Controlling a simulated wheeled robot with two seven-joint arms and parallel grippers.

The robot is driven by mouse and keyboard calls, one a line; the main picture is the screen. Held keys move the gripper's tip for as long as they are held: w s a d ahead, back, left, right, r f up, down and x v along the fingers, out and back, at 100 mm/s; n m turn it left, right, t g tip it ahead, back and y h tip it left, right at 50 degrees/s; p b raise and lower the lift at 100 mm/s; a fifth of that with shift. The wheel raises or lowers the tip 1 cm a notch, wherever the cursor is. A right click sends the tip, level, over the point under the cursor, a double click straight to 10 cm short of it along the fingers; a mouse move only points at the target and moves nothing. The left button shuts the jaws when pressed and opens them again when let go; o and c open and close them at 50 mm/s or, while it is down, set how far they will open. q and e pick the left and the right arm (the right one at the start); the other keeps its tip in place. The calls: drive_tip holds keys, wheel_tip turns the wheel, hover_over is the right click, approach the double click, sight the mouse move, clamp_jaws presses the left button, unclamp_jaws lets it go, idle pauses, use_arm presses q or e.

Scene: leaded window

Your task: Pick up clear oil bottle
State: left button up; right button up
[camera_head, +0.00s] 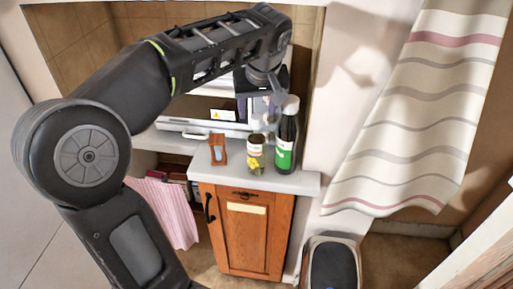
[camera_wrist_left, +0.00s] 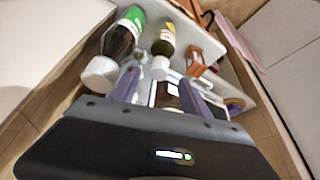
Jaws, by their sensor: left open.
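My left gripper (camera_head: 262,108) reaches in over the counter from above, its fingers apart. In the left wrist view the two purple-grey fingers (camera_wrist_left: 161,92) are spread. A clear, see-through bottle (camera_wrist_left: 139,58) shows beside the left-hand finger in that view, partly hidden by it. In the head view a pale clear shape (camera_head: 277,97) stands at the gripper, beside the dark bottle; it is hard to make out. I cannot tell whether the finger touches the clear bottle. My right gripper is in neither view.
A dark bottle with green label and white cap (camera_head: 286,142) stands close to the gripper. A jar with yellow label (camera_head: 254,160) and a small wooden-framed object (camera_head: 218,150) stand left of it. The counter (camera_head: 292,182) ends at a wall on the right.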

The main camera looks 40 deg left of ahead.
sight(257, 117)
use_arm(q)
drive_tip(key=shift+p+x, duration=0.85)
drive_tip(key=shift+x, duration=1.8)
drive_tip(key=shift+d, duration=0.1)
drive_tip(key=shift+c, duration=0.3)
clamp_jaws()
